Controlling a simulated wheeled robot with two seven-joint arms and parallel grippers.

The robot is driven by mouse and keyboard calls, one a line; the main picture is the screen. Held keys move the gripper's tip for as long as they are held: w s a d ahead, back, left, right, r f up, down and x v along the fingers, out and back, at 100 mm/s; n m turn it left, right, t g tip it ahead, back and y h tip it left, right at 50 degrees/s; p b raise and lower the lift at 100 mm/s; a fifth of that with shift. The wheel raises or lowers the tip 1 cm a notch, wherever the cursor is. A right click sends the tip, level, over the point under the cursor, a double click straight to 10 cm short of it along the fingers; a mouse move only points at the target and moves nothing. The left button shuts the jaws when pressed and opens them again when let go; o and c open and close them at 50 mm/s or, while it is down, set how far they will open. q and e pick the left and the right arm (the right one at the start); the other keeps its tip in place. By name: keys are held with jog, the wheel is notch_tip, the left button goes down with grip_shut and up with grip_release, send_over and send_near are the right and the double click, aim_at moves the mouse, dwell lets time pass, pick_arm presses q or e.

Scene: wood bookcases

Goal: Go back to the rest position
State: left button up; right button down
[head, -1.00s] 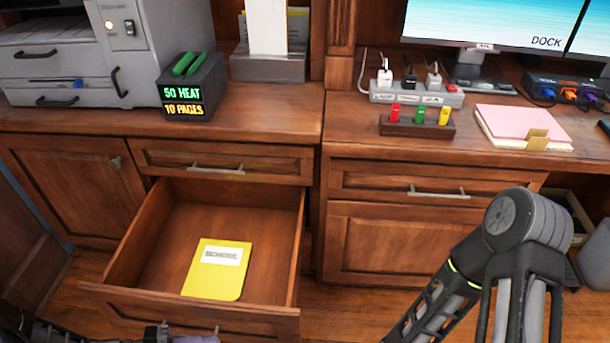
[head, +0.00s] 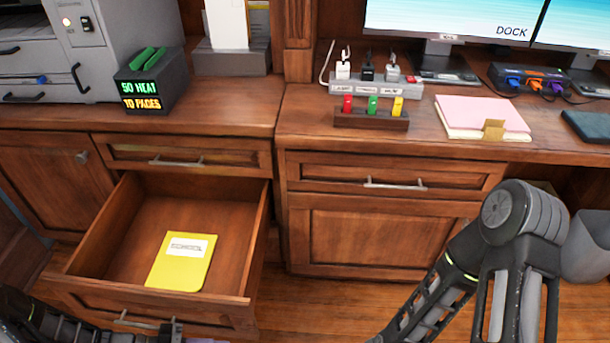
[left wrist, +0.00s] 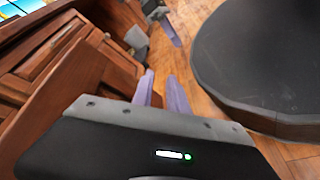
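My left gripper (left wrist: 161,76) shows two purple fingers with a gap between them in the left wrist view, and nothing is between them. In the head view only a part of it shows at the bottom left edge, by the front of the open drawer (head: 240,235). A yellow booklet with a white label (head: 178,268) lies flat in that drawer. My right arm comes up at the lower right in the head view, its gripper out of that frame. Small purple fingers near the top of the left wrist view look like my right gripper (left wrist: 167,27), too small to read.
The open drawer sticks out at the left. The desk holds a printer (head: 40,60), a black display box (head: 152,82), a power strip (head: 375,90), a switch block (head: 358,120), pink folders (head: 484,115) and monitors (head: 455,18). A grey bin (head: 588,245) stands right. Floor (head: 305,305) shows between.

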pick_arm(q)
jog(key=s+d+f+m+g+y, duration=0.25)
jog(key=d+f+m+y, duration=0.45)
jog(key=d+f+y, duration=0.4)
notch_tip(320, 180, up, 24)
jog(key=d+t+p, duration=0.1)
jog(key=d+p, duration=0.1)
jog(key=p, duration=2)
jog(key=shift+w+h, duration=0.35)
jog(key=shift+h, duration=0.05)
jog(key=shift+f, duration=0.15)
